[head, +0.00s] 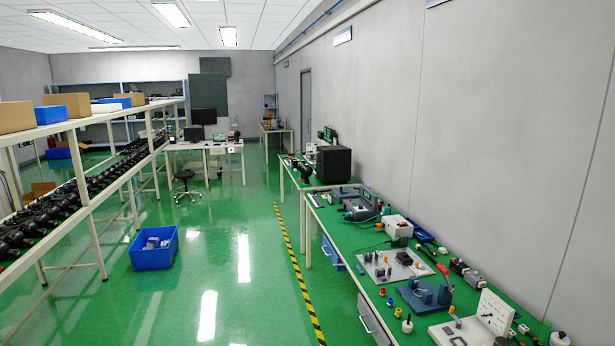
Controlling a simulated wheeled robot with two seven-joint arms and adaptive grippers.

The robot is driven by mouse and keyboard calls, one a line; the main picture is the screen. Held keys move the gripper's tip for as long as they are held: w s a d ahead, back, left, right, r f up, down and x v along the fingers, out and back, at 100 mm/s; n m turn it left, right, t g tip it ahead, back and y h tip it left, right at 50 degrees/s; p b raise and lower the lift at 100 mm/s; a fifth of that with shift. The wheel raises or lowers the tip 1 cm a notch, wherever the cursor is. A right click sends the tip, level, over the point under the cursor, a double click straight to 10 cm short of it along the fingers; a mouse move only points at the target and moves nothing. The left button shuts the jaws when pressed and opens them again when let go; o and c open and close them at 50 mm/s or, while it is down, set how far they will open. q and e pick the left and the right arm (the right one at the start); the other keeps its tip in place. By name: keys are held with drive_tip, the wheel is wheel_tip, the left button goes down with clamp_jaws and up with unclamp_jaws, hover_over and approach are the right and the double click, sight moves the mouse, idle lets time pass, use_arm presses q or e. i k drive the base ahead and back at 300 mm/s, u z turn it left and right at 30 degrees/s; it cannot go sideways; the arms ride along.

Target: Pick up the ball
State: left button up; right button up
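I cannot make out a ball for certain in the head view. The green-topped workbench (380,290) on the right holds many small parts, and some are too small to identify. Near its front edge are a small white rounded piece with a dark tip (407,325) and small red and yellow pieces (390,302). Neither of my grippers is in view.
A blue bin (153,249) with pale items stands on the green floor at the left. A long shelf rack (95,235) runs along the left side. A stool (186,184) stands by the far desks. The floor beside the striped yellow-black line (297,270) is clear.

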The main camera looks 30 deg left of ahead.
sight(306, 171)
drive_tip(key=u, duration=0.35)
drive_tip(key=k, duration=0.45)
drive_tip(key=u, duration=1.1)
drive_tip(key=i, duration=4.4)
drive_tip(key=z, duration=0.25)
drive_tip(key=i, duration=2)
drive_tip(key=z, duration=0.45)
drive_tip(key=i, duration=1.5)
drive_tip(key=z, duration=0.25)
drive_tip(key=k, duration=0.15)
drive_tip(key=u, duration=0.05)
